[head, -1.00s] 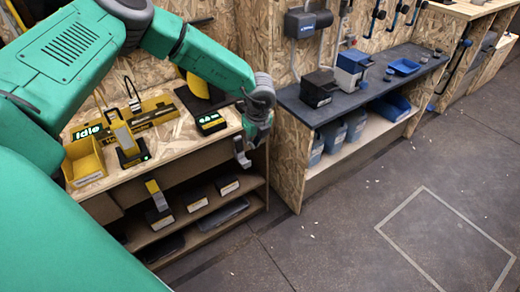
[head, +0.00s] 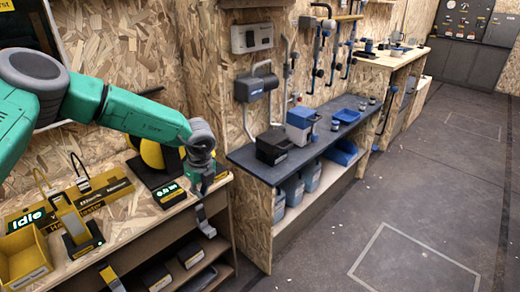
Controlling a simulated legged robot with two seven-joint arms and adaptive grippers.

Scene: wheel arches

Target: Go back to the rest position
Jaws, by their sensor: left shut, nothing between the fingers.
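My left arm, green with a grey wrist, comes in from the left in the head view. Its gripper (head: 204,222) points down in front of the right end of the wooden workbench. The gripper is shut and holds nothing. It is close to the bench's front edge; I cannot tell whether it touches it. My right gripper is not in view.
A dark-topped bench (head: 340,140) with blue boxes stands further right. The grey floor (head: 420,190) at right is open.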

